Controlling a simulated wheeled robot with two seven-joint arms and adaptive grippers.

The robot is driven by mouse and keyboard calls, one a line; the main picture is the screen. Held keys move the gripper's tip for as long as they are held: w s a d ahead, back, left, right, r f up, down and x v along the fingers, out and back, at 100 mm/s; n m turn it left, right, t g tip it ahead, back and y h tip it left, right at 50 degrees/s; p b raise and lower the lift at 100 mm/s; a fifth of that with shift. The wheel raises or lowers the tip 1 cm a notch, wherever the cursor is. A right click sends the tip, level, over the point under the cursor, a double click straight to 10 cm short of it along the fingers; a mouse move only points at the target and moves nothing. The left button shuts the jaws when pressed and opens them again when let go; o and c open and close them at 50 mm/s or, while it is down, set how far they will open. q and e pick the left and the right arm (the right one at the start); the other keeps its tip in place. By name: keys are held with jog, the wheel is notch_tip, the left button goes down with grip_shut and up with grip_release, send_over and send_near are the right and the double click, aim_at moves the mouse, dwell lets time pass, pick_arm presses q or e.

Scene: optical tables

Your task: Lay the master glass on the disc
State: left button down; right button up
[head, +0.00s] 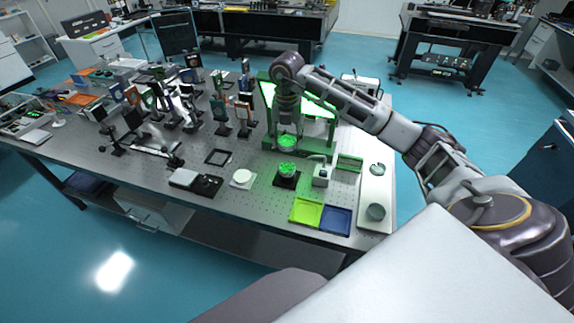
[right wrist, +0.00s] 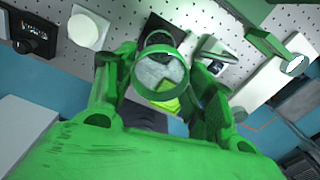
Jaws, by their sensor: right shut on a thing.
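My right gripper (head: 287,134) is shut on the master glass (head: 287,145), a round clear piece with a rim, lit green. In the right wrist view the glass (right wrist: 161,74) sits between the two fingers of the gripper (right wrist: 160,85), and it partly covers what lies behind it. In the head view the glass is held above the table, in front of the bright green panel. The disc (head: 287,169), also lit green, rests on a black square base (head: 286,181) nearer the front edge, apart from the glass. My left gripper is not in view.
A green-lit framed panel (head: 318,103) stands right behind the gripper. A white round piece (head: 243,177) lies left of the base, a small bottle-like device (head: 321,174) right of it. Yellow (head: 306,212) and blue (head: 336,220) trays lie in front. Several optics mounts crowd the left.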

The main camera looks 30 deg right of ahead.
send_over(287, 167)
jog(key=shift+w+f+p, duration=0.1)
jog(key=shift+f+p, duration=0.3)
jog(key=shift+f, duration=2.6)
jog(key=shift+f+p, duration=0.3)
jog(key=shift+f, duration=1.55)
jog(key=shift+f, duration=0.2)
jog(key=o, duration=1.1)
jog(key=shift+o, duration=0.2)
jog(key=shift+r, duration=0.2)
jog(key=shift+r+b, duration=0.9)
jog(key=shift+r, duration=5.1)
